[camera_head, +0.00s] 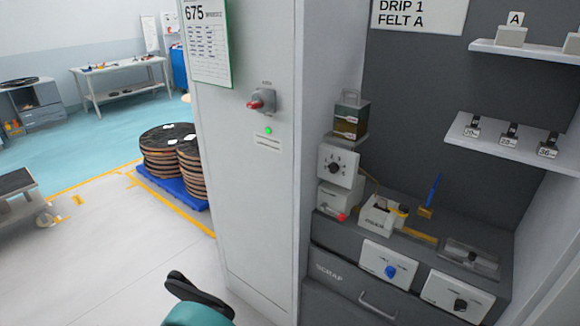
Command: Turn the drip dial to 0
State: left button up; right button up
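The dial that appears to be the drip dial is a black knob (334,164) on a white box with tick marks. The box stands at the left of the grey station, just below a small shelf bearing a dark amber container (351,118). The markings are too small to read, so I cannot tell its setting. A sign (418,14) above reads "DRIP 1 FELT A". A teal and black part of my own arm shows at the bottom, left of centre, well away from the dial.
A blue knob (390,271) and another black knob (460,304) sit on white panels at the station's front. A tall white cabinet (245,180) stands to the left. Open floor lies farther left.

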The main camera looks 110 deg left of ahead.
aim_at(332, 168)
jog(key=u, duration=3.35)
